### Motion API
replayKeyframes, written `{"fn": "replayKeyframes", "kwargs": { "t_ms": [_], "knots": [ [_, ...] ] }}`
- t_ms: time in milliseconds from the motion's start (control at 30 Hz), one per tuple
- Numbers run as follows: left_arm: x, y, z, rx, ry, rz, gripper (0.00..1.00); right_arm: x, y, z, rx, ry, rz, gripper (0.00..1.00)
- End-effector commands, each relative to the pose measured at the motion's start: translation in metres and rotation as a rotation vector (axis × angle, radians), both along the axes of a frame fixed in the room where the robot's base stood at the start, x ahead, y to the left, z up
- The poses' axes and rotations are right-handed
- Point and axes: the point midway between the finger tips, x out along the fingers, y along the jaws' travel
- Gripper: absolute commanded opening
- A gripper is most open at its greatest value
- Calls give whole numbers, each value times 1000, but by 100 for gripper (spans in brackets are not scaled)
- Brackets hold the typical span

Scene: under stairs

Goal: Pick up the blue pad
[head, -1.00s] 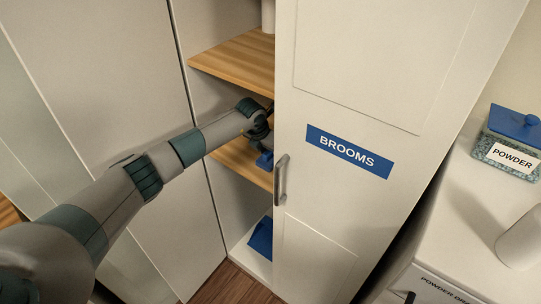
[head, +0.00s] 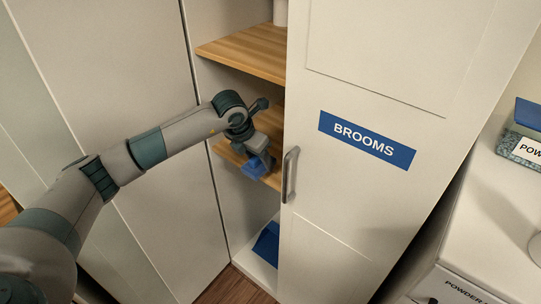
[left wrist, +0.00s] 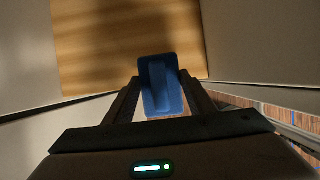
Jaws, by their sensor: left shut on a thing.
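The blue pad (left wrist: 161,88) is between the two fingers of my left gripper (left wrist: 160,100) in the left wrist view. The gripper is shut on it. In the head view the left gripper (head: 258,160) holds the blue pad (head: 254,168) at the front of the middle wooden shelf (head: 233,152), beside the door handle. Whether the pad still touches the shelf cannot be told. My right gripper is not in view.
The white door with the BROOMS label (head: 367,139) stands close to the right of my left gripper, with its handle (head: 290,174). An upper shelf (head: 250,50) is above. A blue object (head: 267,243) lies at the cupboard bottom. A powder box (head: 524,137) stands on the right counter.

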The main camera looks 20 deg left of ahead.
Motion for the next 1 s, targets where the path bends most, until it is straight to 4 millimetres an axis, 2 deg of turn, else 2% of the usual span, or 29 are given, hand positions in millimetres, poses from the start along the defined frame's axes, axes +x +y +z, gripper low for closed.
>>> {"fn": "replayKeyframes", "kwargs": {
  "t_ms": [33,200,400,600,1000],
  "knots": [
    [-11,5,-6,2,-1,0,28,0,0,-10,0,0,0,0],
    [-41,16,-4,1,0,-1,28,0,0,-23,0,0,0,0],
    [-65,24,-2,0,0,-1,28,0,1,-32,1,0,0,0],
    [-74,27,0,0,0,1,28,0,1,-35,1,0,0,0],
    [-75,27,0,0,0,1,28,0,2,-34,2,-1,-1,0]
  ]
}}
